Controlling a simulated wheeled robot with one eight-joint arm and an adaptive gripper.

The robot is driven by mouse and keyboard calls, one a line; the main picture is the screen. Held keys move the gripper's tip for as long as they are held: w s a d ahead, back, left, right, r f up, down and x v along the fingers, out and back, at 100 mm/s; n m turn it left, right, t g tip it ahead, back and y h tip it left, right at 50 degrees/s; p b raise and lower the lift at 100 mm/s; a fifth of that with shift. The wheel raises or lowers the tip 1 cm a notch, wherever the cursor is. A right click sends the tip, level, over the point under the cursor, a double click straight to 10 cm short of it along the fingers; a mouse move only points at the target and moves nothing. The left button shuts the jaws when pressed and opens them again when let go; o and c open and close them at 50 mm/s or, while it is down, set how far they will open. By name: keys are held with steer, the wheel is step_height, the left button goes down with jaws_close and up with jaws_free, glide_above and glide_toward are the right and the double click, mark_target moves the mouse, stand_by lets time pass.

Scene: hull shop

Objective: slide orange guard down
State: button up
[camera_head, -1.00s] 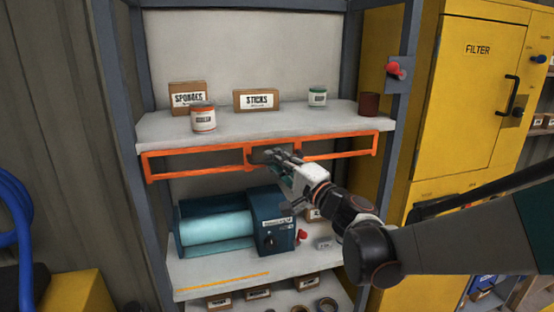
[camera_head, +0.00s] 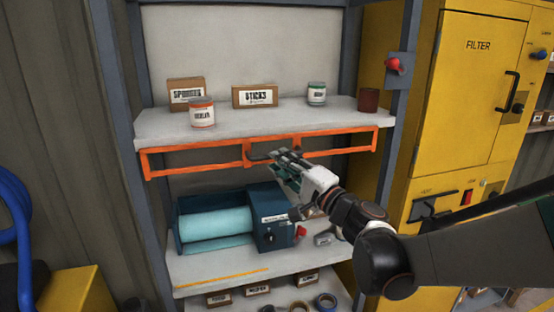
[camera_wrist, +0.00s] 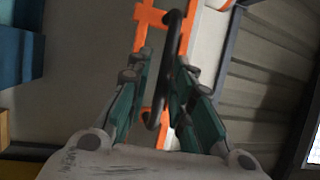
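The orange guard (camera_head: 200,160) is a long rectangular frame just below the upper shelf, above the blue roller machine. A dark bar handle (camera_head: 262,156) sits at its middle; the wrist view shows the handle (camera_wrist: 167,70) in front of the orange frame (camera_wrist: 150,35). My gripper (camera_head: 284,160) is at the handle, its fingers pointing toward the guard. In the wrist view my gripper (camera_wrist: 160,78) has its fingers apart, with the handle between them in the picture. The handle is nearer the right fingers. I cannot tell whether it is touched or how deep the fingers reach.
The blue machine (camera_head: 270,205) with a pale roller (camera_head: 215,222) stands on the lower shelf below the guard. Boxes and cans, including an orange-labelled can (camera_head: 202,112), stand on the upper shelf (camera_head: 240,125). A yellow filter cabinet (camera_head: 470,110) is at the right.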

steer(key=v, duration=0.9)
steer(key=shift+s, duration=0.15)
steer(key=shift+d, duration=0.1)
steer(key=s+f+n+g+h+b, duration=0.25)
steer(key=s+f+b, duration=0.25)
steer(key=f, duration=0.4)
steer(key=s+f+n+g+h+b, duration=0.2)
steer(key=s+f+n+g+b, duration=0.25)
steer(key=f, duration=0.35)
steer(key=s+d+f+n+g+h+b, duration=0.1)
steer(key=s+d+f+h+b, duration=0.5)
steer(key=s+d+f, duration=0.6)
steer(key=shift+f+n+g+h+b, duration=0.35)
steer(key=shift+n+h, duration=0.35)
steer(key=shift+h, duration=0.35)
